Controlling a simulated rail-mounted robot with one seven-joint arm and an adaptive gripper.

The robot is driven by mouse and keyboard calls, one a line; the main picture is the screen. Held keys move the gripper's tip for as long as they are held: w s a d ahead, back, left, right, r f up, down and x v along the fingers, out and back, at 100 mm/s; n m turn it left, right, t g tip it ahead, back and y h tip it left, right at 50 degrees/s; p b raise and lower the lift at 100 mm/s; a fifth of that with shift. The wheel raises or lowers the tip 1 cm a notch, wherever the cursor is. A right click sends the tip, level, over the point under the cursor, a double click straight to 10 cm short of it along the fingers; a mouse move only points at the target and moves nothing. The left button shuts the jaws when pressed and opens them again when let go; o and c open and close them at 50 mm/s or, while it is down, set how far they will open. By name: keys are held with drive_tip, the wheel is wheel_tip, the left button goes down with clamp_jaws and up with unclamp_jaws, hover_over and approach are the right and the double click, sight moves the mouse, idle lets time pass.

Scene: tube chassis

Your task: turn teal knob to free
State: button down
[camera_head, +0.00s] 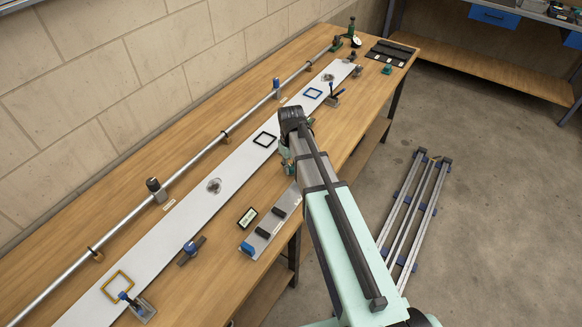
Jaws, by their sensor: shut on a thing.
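My arm reaches from the lower right over the near edge of the workbench. Its dark end covers the spot beside the black square frame on the long white plate (178,222). My gripper and its fingers are hidden behind the arm, so I cannot see what they touch. A small teal part (310,121) shows just right of the arm's dark end; I cannot tell whether it is the teal knob or part of something else. A separate small teal-green piece (386,69) stands on the bench near the dark tray. No knob's turn position can be read.
A long metal tube (110,235) runs along the wall side. Blue-topped clamps (140,306) and square frames (117,285) line the plate. A grey plate with black blocks (270,222) lies left of my arm. A dark tray (390,53) is at the far end. Rails (413,210) lie on the floor.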

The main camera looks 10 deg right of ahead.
sight(291, 166)
drive_tip(key=m+b, duration=0.1)
drive_tip(key=m, duration=0.5)
drive_tip(key=shift+f+m, duration=0.1)
drive_tip(key=shift+m, duration=0.2)
drive_tip(key=m, duration=0.6)
idle(0.4)
drive_tip(key=c, duration=0.9)
unclamp_jaws()
wheel_tip(291, 166, up, 12)
